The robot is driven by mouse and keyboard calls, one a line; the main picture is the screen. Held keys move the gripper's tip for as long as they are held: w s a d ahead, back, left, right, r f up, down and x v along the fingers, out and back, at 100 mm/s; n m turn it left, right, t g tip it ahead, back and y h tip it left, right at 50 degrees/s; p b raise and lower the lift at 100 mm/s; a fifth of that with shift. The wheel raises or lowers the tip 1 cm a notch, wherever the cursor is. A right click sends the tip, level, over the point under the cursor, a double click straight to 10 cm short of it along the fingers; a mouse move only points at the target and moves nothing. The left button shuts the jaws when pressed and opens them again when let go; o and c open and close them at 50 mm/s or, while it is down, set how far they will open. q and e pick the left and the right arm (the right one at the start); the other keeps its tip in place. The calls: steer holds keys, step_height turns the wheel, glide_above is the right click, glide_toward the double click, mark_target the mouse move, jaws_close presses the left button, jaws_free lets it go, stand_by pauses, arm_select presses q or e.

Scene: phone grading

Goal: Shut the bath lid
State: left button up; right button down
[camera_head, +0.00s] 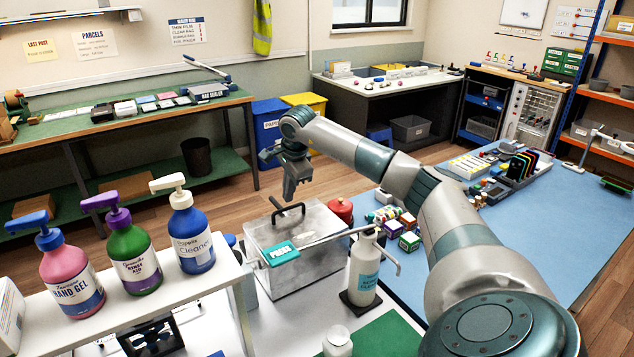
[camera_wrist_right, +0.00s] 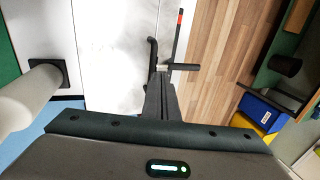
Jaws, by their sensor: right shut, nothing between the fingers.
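The bath is a grey metal box (camera_head: 323,268) on the white worktop, in the middle of the head view. A black bar handle (camera_head: 287,212) stands up at its far left edge; it also shows in the wrist view (camera_wrist_right: 183,66). The pale top looks flat or nearly so; I cannot tell whether the lid is fully down. A teal PRESS plate (camera_head: 281,253) sits at the near left edge. My right gripper (camera_head: 289,196) is shut and empty, pointing down just above the handle; its fingertips also show in the wrist view (camera_wrist_right: 160,78). My left gripper is out of view.
A white bottle (camera_head: 364,270) stands close to the bath's right side, with a red jar (camera_head: 340,209) behind. Three pump bottles, one of them blue (camera_head: 192,238), stand on a raised shelf at left. Small boxes (camera_head: 409,241) lie on the blue mat.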

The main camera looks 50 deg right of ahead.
steer(key=shift+w+d+f+b, duration=0.2)
steer(key=shift+w+f, duration=0.15)
steer(key=shift+f, duration=0.15)
steer(key=shift+w+d+f+b, duration=0.1)
steer(key=shift+w+f+b, duration=0.15)
steer(key=shift+f, duration=0.25)
steer(key=shift+w+a, duration=0.1)
steer(key=p+v, duration=0.1)
steer(key=v, duration=0.1)
steer(key=p+v, duration=0.1)
steer(key=v, duration=0.1)
steer(key=shift+w+r+p, duration=0.1)
steer(key=shift+w+p, duration=0.15)
steer(key=shift+p, duration=0.15)
steer(key=w+d+r+b, duration=0.1)
steer(key=w+r+b, duration=0.2)
steer(key=r, duration=0.6)
steer(key=shift+w+d, duration=0.2)
steer(key=shift+w, duration=0.35)
steer(key=shift+f, duration=0.1)
